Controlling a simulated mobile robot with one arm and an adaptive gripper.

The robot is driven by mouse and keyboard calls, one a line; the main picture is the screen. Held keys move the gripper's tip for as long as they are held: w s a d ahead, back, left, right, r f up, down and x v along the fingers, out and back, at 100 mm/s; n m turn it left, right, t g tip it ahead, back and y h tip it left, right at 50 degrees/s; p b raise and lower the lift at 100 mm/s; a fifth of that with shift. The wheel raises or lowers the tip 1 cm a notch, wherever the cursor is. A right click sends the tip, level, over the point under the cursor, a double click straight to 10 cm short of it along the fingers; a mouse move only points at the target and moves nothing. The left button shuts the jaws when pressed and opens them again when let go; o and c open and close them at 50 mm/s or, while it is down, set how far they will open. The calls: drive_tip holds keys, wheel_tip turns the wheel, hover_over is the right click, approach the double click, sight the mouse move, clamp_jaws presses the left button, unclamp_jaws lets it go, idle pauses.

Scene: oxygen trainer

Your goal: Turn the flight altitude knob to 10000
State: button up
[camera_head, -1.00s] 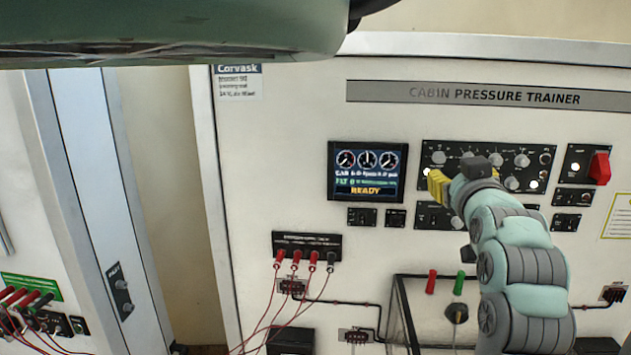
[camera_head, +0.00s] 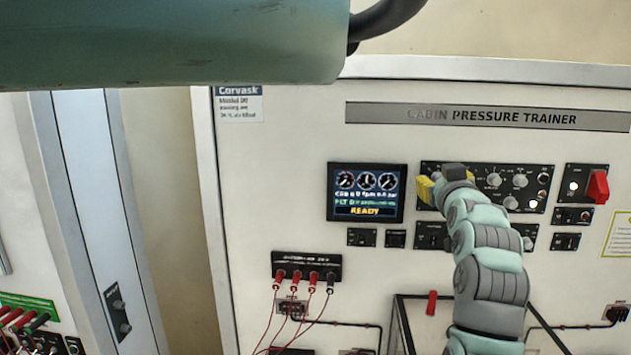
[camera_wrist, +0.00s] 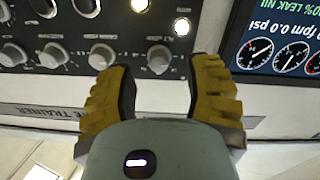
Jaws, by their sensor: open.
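The upper control panel (camera_head: 527,201) is black with grey pointer knobs and lit white lamps. In the wrist view, which shows the panel upside down, one grey knob (camera_wrist: 159,57) lies between the fingertips of my gripper (camera_wrist: 165,68). The gripper is open, with a yellow finger on each side and a visible gap around the knob. I cannot tell whether this is the flight altitude knob, as the labels are too small to read. In the head view my gripper (camera_head: 428,186) is at the panel's left end and hides the knob there. The display (camera_head: 367,192) reads READY.
Neighbouring knobs (camera_wrist: 101,56) sit close beside it in the same row. A red switch (camera_head: 597,187) is on the right. A frame box with a red handle (camera_head: 432,303) stands below my arm. Red leads (camera_head: 272,320) hang at lower left.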

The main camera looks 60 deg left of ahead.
drive_tip(key=shift+p+x, duration=0.5)
drive_tip(key=shift+x, duration=0.35)
drive_tip(key=shift+o, duration=0.2)
drive_tip(key=shift+w+d+f, duration=0.1)
clamp_jaws()
